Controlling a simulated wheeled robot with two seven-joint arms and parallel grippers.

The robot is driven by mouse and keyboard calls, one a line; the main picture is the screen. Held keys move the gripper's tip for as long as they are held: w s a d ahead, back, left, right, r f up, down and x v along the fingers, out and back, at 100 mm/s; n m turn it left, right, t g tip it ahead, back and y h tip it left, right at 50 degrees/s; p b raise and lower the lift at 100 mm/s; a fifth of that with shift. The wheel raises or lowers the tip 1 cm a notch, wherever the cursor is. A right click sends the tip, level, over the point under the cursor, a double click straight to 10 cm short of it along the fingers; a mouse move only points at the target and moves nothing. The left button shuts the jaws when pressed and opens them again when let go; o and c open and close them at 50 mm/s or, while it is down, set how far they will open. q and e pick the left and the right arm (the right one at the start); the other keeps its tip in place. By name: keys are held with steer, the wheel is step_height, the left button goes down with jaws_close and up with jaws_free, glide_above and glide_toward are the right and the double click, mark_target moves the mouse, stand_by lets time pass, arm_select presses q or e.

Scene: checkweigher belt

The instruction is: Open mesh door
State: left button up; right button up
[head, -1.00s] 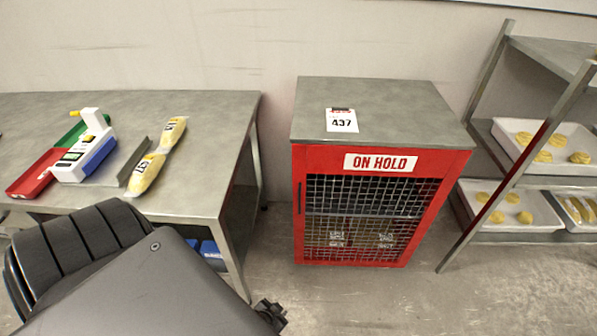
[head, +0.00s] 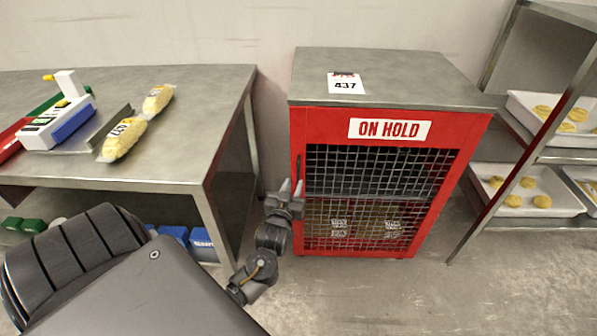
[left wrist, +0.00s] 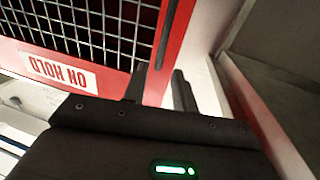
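The mesh door (head: 375,205) is the front of a red cabinet (head: 350,125) marked ON HOLD, and it looks closed. A dark upright handle (head: 298,172) shows near the door's left edge in the head view. My left gripper (head: 291,187) is in front of the cabinet's left front edge, close to the handle, its fingers pointing up. In the left wrist view the two fingers (left wrist: 160,88) stand apart with a gap between them, beside the red frame and the mesh (left wrist: 100,30). I see nothing held. My right gripper is not in view.
A steel table (head: 200,125) with a scale device (head: 60,122) and two filled bags (head: 125,138) stands left. Blue and green boxes sit beneath it. A rack (head: 530,140) with trays of yellow rounds stands right. The floor before the cabinet is clear.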

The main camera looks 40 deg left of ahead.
mark_target(298, 171)
arm_select(q)
steer(key=x, duration=0.7)
steer(key=shift+w+a, duration=0.25)
steer(key=shift+w, duration=0.15)
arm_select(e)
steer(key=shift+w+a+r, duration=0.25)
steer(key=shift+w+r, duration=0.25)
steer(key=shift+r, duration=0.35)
arm_select(q)
jaws_close()
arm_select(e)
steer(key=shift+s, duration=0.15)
